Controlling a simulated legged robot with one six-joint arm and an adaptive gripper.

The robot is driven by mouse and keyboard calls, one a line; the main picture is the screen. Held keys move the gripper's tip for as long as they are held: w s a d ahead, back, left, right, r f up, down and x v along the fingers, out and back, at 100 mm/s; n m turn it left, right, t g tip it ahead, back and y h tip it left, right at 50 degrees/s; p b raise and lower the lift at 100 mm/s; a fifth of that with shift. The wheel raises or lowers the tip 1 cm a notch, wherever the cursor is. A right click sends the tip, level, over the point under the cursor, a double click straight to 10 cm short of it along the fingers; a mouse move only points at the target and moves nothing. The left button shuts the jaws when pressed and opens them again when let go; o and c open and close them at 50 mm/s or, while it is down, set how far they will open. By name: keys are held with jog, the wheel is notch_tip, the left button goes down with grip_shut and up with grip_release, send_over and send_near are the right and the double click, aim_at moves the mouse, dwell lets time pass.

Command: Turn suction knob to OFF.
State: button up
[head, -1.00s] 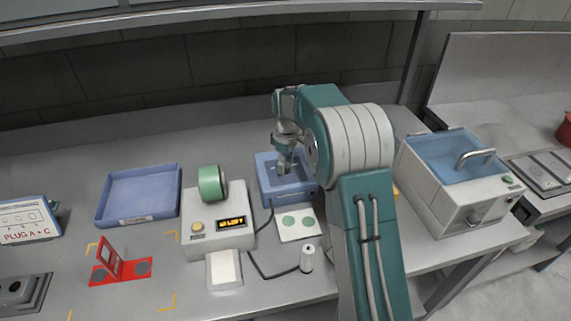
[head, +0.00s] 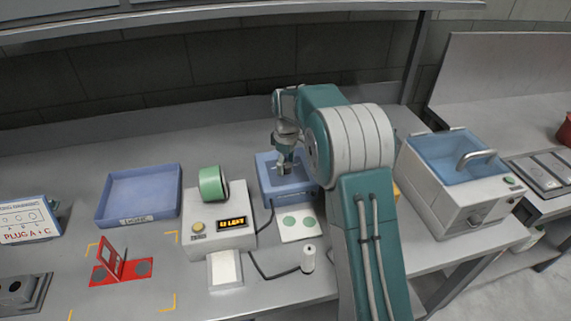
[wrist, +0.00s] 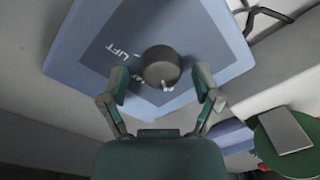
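The suction knob, a dark round knob (wrist: 161,64) with a pale mark on its lower side, sits on a blue box (wrist: 215,45) in the wrist view. White lettering beside it is partly readable as "LIFT"; some is covered. My gripper (wrist: 161,78) is open, with one finger on each side of the knob and a visible gap on both sides. In the head view my gripper (head: 286,166) points down over the blue box (head: 272,186). The knob cannot be made out there.
A white box with a yellow button and lit display (head: 232,222) and a green roll (head: 212,184) stand left of the blue box. A card with green discs (head: 300,224) and a white spool (head: 308,260) lie in front. A blue tray (head: 140,220) is farther left.

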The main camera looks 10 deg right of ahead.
aim_at(286, 163)
notch_tip(286, 163, up, 12)
jog(key=shift+w+d, duration=0.15)
jog(key=shift+w, duration=0.15)
dwell(0.4)
